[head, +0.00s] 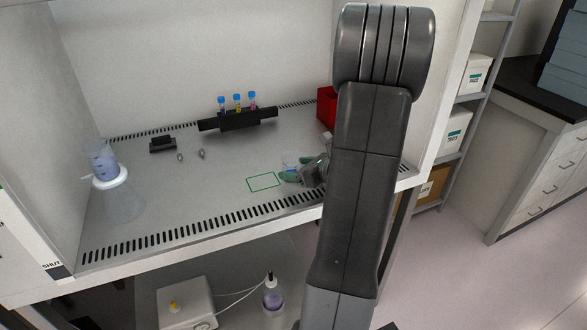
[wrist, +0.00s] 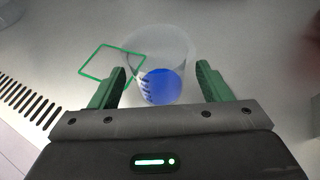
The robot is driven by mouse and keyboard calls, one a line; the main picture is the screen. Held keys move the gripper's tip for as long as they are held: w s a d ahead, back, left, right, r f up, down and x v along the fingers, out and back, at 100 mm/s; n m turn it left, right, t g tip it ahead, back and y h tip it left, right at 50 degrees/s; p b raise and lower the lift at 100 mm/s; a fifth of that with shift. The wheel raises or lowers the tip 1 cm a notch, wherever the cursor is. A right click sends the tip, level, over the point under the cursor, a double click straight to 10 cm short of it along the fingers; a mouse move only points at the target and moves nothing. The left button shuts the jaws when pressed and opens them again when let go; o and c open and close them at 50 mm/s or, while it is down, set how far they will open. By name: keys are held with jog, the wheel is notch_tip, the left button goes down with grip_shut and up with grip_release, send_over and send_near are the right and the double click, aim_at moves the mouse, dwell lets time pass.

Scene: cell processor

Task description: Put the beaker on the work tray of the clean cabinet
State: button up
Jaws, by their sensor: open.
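The beaker (wrist: 160,84) is clear with blue liquid at its bottom and dark graduation marks. It stands on the work tray (head: 210,190) of the clean cabinet, beside a green square outline, which its rim overlaps in the wrist view. In the head view only a small part of the beaker (head: 289,164) shows behind the fingers. My gripper (wrist: 162,82) has green fingers, open, one on each side of the beaker, with visible gaps. It also shows low over the tray in the head view (head: 286,176), partly hidden by my arm.
A clear flask with a white collar and a cup of bluish liquid (head: 103,160) stands at the tray's left. A black rack with several capped tubes (head: 238,120) is at the back. A red box (head: 326,107) stands back right.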

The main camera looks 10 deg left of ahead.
jog(key=v, duration=1)
jog(key=shift+s+d+r, duration=0.1)
jog(key=shift+d, duration=0.1)
jog(key=shift+c, duration=0.4)
dwell(0.6)
